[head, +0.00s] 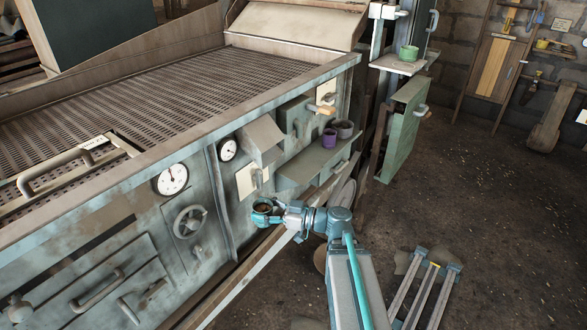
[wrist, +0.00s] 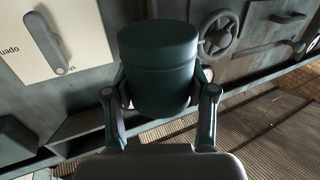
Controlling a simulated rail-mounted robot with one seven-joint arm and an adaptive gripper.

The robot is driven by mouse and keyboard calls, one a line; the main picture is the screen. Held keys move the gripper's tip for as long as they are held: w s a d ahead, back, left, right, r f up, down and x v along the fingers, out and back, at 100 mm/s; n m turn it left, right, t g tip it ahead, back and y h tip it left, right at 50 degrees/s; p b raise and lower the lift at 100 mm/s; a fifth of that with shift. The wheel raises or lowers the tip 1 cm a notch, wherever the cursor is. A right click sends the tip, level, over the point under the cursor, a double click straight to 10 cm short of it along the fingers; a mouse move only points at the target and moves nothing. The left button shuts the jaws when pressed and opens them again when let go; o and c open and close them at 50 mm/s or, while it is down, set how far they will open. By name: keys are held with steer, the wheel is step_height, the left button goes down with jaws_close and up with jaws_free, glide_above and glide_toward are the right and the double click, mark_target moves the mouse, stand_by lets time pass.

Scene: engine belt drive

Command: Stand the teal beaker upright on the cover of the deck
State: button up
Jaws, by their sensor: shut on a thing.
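My gripper (head: 279,216) is shut on the teal beaker (head: 263,206), in front of the machine's front panel. The head view shows the beaker's open top with a brown inside, so it is held roughly upright. In the wrist view, the dark teal beaker (wrist: 158,75) sits between both fingers. The deck (head: 200,85) is a perforated top surface, above and left of the gripper. A framed panel with a bar handle (head: 55,170) and a small label lies at the deck's left front; I cannot tell for sure that it is the cover.
A purple cup (head: 329,138) and a grey cup (head: 344,129) stand on the front ledge. A green cup (head: 408,53) stands on a small shelf at the back. Gauges, a handwheel (head: 190,221) and handles stick out from the panel. The floor at right is mostly open.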

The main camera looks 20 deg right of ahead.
steer(key=w+d+r+m+t+h+b, duration=0.3)
steer(key=d+r+m+h, duration=0.1)
steer(key=d, duration=0.5)
steer(key=w+d+r+m+t+h+b, duration=0.3)
steer(key=w+d+r+m+t+h, duration=0.1)
steer(key=d+r+h, duration=0.3)
steer(key=shift+d+m+h+b, duration=0.35)
steer(key=shift+d+m+h, duration=0.25)
steer(key=shift+d, duration=0.25)
steer(key=shift+r, duration=0.1)
steer(key=w+d+f, duration=0.1)
steer(key=w+f, duration=0.2)
steer(key=w, duration=0.1)
steer(key=w+d+f, duration=0.1)
steer(key=w+f, duration=0.2)
steer(key=w, duration=0.1)
steer(key=w+d+f, duration=0.1)
steer(key=w+f, duration=0.2)
steer(key=w, duration=0.2)
steer(key=shift+w+d+f+p, duration=0.1)
steer(key=shift+d+f+p, duration=0.2)
steer(key=shift+d, duration=0.1)
step_height(320, 180, down, 3)
steer(key=shift+w+r+b, duration=0.15)
steer(key=shift+b, duration=0.35)
steer(key=shift+f+b, duration=0.35)
steer(key=shift+b, duration=0.2)
